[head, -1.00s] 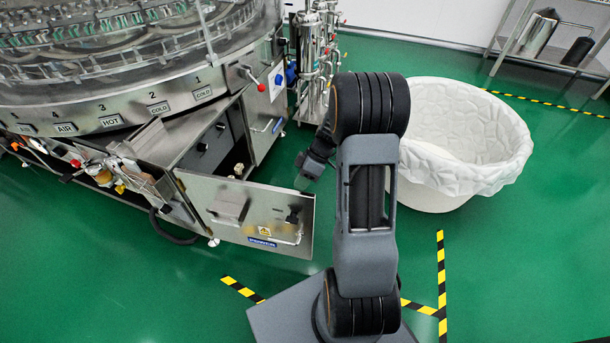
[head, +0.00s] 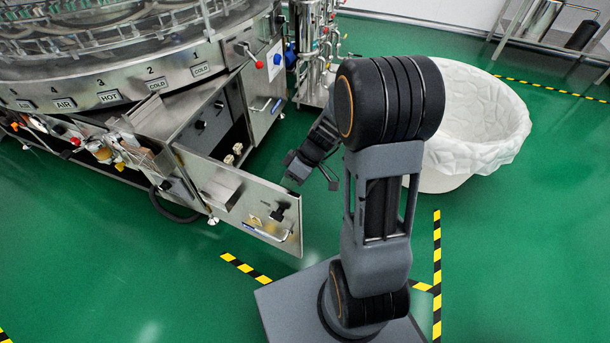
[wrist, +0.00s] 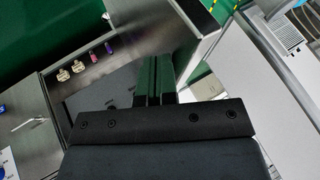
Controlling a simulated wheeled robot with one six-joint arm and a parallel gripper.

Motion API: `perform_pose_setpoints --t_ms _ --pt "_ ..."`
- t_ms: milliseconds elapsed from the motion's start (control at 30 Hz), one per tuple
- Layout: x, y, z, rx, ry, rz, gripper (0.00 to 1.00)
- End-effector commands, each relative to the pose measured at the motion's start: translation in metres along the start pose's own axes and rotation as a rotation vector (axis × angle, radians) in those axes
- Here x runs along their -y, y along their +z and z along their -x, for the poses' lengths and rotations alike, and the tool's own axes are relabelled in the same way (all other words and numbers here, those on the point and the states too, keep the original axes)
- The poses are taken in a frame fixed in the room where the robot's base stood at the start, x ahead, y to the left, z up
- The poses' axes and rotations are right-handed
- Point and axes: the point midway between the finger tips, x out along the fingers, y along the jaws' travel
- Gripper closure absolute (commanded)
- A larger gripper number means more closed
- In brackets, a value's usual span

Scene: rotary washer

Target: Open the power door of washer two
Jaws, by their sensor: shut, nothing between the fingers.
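The power door of washer two (head: 240,205) is a steel panel with a latch handle, swung well out from the open cabinet (head: 205,125) in the head view. My gripper shows in the wrist view (wrist: 154,62) with its two dark fingers together and empty. In the head view it is on the inner side of the door, near its free edge, partly blocked by my arm. In the wrist view a steel panel edge (wrist: 207,42) lies just right of the fingers. I cannot tell whether they touch it.
A large white lined bin (head: 470,125) stands right of my arm. Steel pipework (head: 312,50) rises behind the cabinet.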

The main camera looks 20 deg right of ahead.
Motion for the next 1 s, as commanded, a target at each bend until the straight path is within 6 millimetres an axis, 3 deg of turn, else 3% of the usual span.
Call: perform_pose_setpoints --t_ms 500,667,833,1000 --pt "0.002 -0.003 -0.002 -0.023 0.022 -0.043 1.00" --pt "-0.006 0.000 0.002 -0.023 0.022 -0.041 1.00" --pt "-0.027 0.006 0.014 -0.020 0.020 -0.036 1.00" --pt "-0.021 0.004 0.055 -0.019 0.020 -0.032 1.00"
